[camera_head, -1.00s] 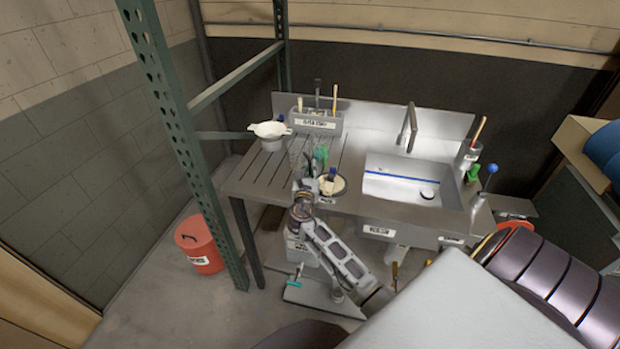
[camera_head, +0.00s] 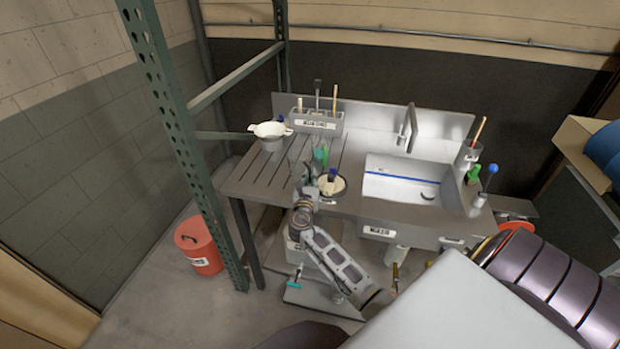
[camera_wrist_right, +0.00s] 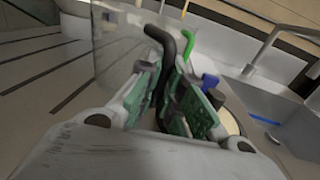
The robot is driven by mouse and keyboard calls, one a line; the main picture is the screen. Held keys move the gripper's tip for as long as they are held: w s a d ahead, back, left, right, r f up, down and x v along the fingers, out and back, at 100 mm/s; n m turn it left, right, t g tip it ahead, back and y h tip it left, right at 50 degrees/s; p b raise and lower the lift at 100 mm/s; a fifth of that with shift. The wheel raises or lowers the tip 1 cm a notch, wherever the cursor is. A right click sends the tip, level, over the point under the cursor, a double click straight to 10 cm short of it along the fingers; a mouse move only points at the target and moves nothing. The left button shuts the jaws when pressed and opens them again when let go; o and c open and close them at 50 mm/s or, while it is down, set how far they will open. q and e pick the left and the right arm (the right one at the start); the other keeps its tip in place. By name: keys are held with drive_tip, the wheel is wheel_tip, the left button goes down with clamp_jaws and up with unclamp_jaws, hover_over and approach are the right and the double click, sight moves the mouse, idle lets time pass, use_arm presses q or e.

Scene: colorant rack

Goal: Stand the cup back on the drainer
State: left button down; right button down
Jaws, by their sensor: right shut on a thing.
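The clear, see-through cup (camera_wrist_right: 112,48) fills the left of the right wrist view, with a black curved handle (camera_wrist_right: 160,40) on its right side. It looks upright. My right gripper (camera_wrist_right: 163,92) has its green-padded fingers closed around the handle. In the head view this gripper (camera_head: 304,192) is over the counter's front edge, and the cup (camera_head: 297,158) shows faintly just behind it. The drainer (camera_head: 262,170) is the slotted left part of the counter. I cannot tell whether the cup's base touches it. My left gripper is out of view.
A white strainer on a pot (camera_head: 270,130) stands at the drainer's back left. A brush holder (camera_head: 318,122) is behind. The sink (camera_head: 410,185) lies further right. Drainer slats at left are clear.

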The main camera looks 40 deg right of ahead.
drive_tip(key=shift+f, duration=0.1)
drive_tip(key=c, duration=1.6)
unclamp_jaws()
drive_tip(key=shift+o, duration=0.2)
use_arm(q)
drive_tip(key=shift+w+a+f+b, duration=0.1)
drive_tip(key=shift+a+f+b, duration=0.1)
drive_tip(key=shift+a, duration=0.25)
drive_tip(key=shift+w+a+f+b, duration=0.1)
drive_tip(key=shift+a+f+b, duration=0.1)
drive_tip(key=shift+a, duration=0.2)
use_arm(e)
drive_tip(key=v, duration=1.2)
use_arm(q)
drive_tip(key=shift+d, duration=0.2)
